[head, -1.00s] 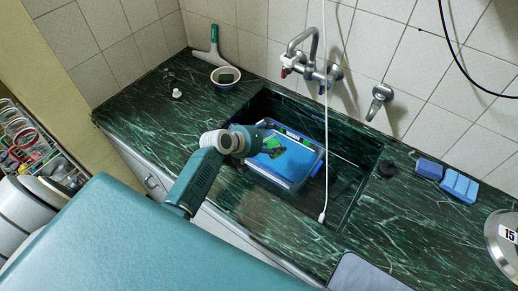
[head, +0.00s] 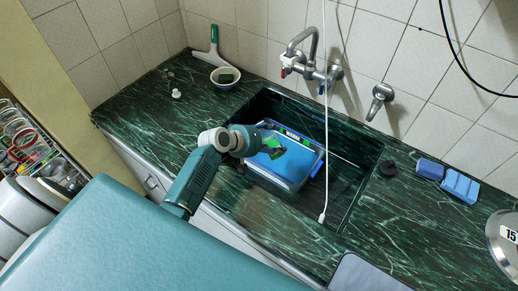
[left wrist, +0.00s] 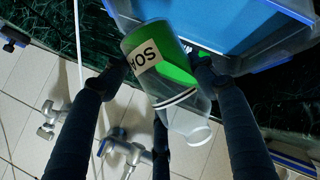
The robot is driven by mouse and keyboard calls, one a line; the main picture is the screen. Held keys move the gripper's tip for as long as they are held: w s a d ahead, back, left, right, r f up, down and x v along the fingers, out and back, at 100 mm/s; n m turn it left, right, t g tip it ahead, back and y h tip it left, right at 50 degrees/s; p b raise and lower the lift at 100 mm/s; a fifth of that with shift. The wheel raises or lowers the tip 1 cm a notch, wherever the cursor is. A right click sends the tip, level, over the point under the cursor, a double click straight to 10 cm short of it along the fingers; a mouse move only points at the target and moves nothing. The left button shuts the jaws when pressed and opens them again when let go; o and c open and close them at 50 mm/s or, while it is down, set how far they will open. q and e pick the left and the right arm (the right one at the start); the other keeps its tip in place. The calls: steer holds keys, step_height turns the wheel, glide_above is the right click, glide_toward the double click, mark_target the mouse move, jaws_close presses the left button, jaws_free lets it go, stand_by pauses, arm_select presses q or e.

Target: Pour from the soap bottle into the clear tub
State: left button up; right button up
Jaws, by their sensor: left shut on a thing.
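The soap bottle (left wrist: 160,70) is clear with green liquid and a white label partly reading "SOA". Its pale neck end points toward the lower right of the left wrist view, and it looks tilted. My left gripper (head: 272,146) is shut around it, with dark fingers on both sides in the left wrist view. The clear tub (head: 292,184) has blue clips and a blue filling. It sits in the sink, just beneath my left gripper in the head view. The bottle is small and partly hidden by my fingers there. I cannot see liquid flowing. My right gripper is out of view.
The tap (head: 310,62) and a hanging white cord (head: 325,130) are close behind and right of the tub. Blue sponges (head: 459,185) and a dark stopper (head: 387,168) lie right of the sink. A bowl (head: 226,77) stands at the back left. The left counter is mostly clear.

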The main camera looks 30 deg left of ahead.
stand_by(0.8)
arm_select(q)
steer(key=shift+d+f+n+h+b, duration=0.1)
steer(key=shift+n+h+b, duration=0.25)
steer(key=shift+b, duration=0.2)
stand_by(0.7)
steer(key=shift+n+g+h+b, duration=0.25)
steer(key=shift+g+h+b, duration=0.1)
steer(key=shift+h, duration=0.1)
stand_by(0.8)
steer(key=shift+f+n+h+b, duration=0.15)
steer(key=shift+n+h+b, duration=0.15)
steer(key=shift+h+b, duration=0.3)
stand_by(1.4)
steer(key=shift+s+d+f+n+g+h+b, duration=0.15)
steer(key=shift+n+g+h+b, duration=0.1)
steer(key=shift+n+h+b, duration=0.2)
stand_by(2.3)
